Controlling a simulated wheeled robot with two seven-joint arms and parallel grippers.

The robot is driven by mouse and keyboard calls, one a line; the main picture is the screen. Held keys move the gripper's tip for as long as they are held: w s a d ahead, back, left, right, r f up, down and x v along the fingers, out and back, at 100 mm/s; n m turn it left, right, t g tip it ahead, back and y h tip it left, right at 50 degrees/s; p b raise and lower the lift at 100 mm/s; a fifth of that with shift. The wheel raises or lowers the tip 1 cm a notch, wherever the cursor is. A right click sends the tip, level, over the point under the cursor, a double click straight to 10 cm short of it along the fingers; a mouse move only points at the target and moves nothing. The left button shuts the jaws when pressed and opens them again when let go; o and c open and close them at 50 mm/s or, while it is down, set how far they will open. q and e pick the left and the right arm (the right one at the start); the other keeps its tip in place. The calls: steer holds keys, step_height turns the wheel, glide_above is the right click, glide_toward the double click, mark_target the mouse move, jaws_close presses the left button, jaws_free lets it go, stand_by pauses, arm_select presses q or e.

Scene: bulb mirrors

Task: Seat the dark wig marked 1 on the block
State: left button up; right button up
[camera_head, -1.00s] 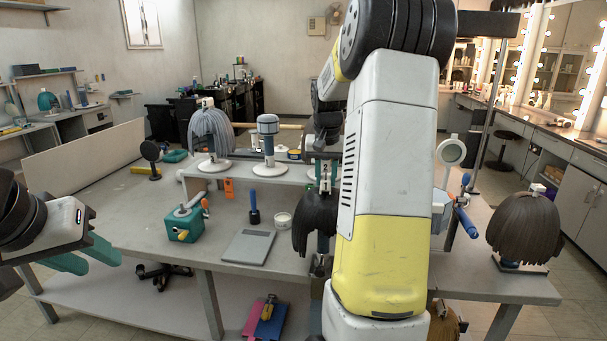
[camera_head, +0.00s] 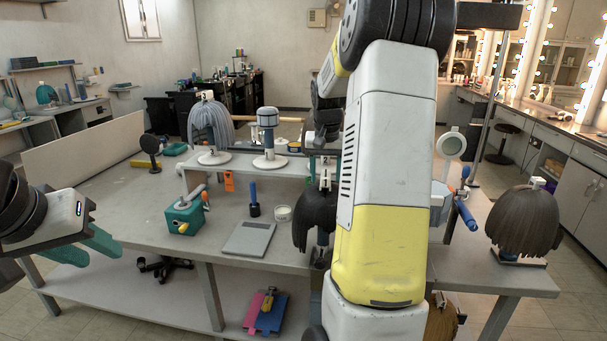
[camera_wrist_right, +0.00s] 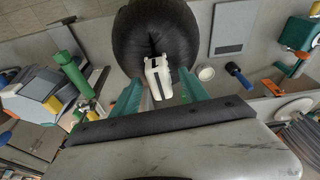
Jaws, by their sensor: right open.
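A dark wig (camera_head: 317,222) hangs at the middle front of the table, partly behind my right arm. It also shows in the right wrist view (camera_wrist_right: 155,30), with a white tab (camera_wrist_right: 158,78) on it. My right gripper (camera_wrist_right: 160,88) is open, its green fingers on either side of that tab with gaps. A grey post shows under the wig; how the wig rests on it I cannot tell. A bare blue-grey block (camera_head: 267,138) stands on a white disc. Another dark wig (camera_head: 525,222) stands at the right. I cannot read a 1 on either wig. My left gripper (camera_head: 88,250) is open and empty.
A grey wig (camera_head: 210,124) stands on the raised shelf, left of the bare block. A teal clamp box (camera_head: 185,220), grey tablet (camera_head: 249,238), blue-handled tool (camera_head: 254,198) and white jar (camera_head: 283,213) lie in front. A round mirror (camera_head: 451,145) stands right of my arm.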

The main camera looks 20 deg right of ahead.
stand_by(0.4)
steer(key=shift+w+d+v, duration=0.1)
steer(key=shift+w+v, duration=0.15)
steer(key=shift+v, duration=0.9)
steer(key=shift+w+d+v, duration=0.15)
steer(key=shift+w+v, duration=0.05)
steer(key=shift+v, duration=0.9)
steer(key=shift+w+d+v, duration=0.1)
steer(key=shift+w+v, duration=0.15)
steer(key=shift+v, duration=0.9)
steer(key=shift+r, duration=0.2)
steer(key=shift+r, duration=0.25)
steer(key=d+v, duration=0.1)
steer(key=v, duration=0.6)
steer(key=s+a+n+t+y, duration=0.2)
steer(key=s+a+n, duration=0.1)
steer(key=s+a, duration=0.95)
steer(key=s+a+f+n+t, duration=0.1)
steer(key=s+a+f, duration=0.2)
steer(key=s, duration=0.3)
steer(key=s+a+f+n+y, duration=0.1)
steer(key=s+a+f+n, duration=0.1)
steer(key=s+a, duration=0.3)
steer(key=shift+s+a+f+t, duration=0.4)
steer(key=shift+a+f, duration=0.35)
